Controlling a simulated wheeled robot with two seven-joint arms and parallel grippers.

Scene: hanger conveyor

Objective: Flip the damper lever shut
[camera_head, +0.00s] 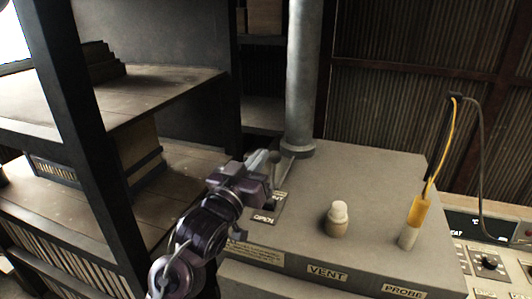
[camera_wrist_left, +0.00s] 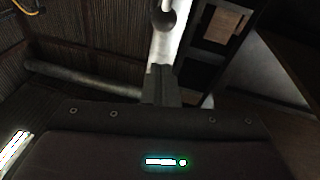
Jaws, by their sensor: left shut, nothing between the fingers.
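The damper lever (camera_head: 274,157) is a grey lever with a round knob, beside the foot of the vertical pipe on the grey box. My left gripper (camera_head: 268,163) is right at it in the head view and partly covers it; I cannot tell whether they touch. In the left wrist view the round dark knob of the lever (camera_wrist_left: 163,20) shows at the top centre. The shut, empty fingers of my left gripper (camera_wrist_left: 160,72) point toward it, with a small gap in the picture. A label plate (camera_head: 265,208) lies below the lever, partly hidden by my gripper. My right gripper is not in view.
The grey pipe (camera_head: 302,80) rises behind the lever. On the box top (camera_head: 370,175) stand a pale vent knob (camera_head: 337,218) and a yellow-handled probe (camera_head: 418,212) with a cable. A dark shelf post (camera_head: 72,110) and wooden shelves (camera_head: 150,95) stand close on the left.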

